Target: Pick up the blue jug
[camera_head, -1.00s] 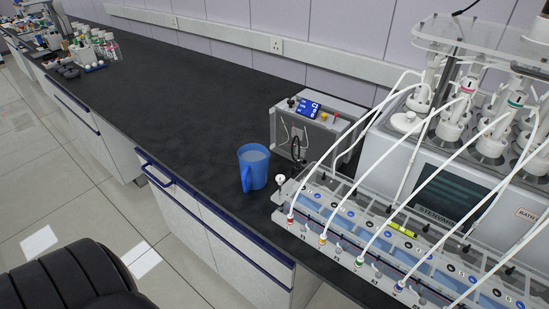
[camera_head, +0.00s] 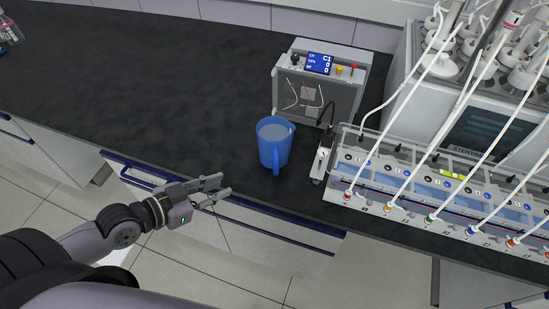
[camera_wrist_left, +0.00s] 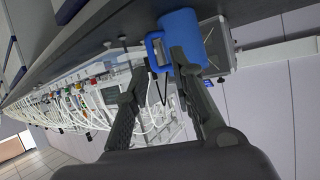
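The blue jug (camera_head: 274,152) stands upright on the dark bench top near its front edge, with pale contents inside. Its handle faces the front of the bench. My left gripper (camera_head: 225,185) is open and empty, in front of the bench edge, to the left of and nearer than the jug, with a gap between them. In the left wrist view the jug (camera_wrist_left: 184,36) is ahead of my open left gripper (camera_wrist_left: 158,66), and its handle appears between the two fingertips. My right gripper is not in view.
A control box (camera_head: 318,82) with a blue display stands behind the jug. A rack with tubes (camera_head: 375,180) and a large reactor unit (camera_head: 470,125) stand to the right. The bench top (camera_head: 130,90) left of the jug is clear. Drawers with blue handles line the bench front.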

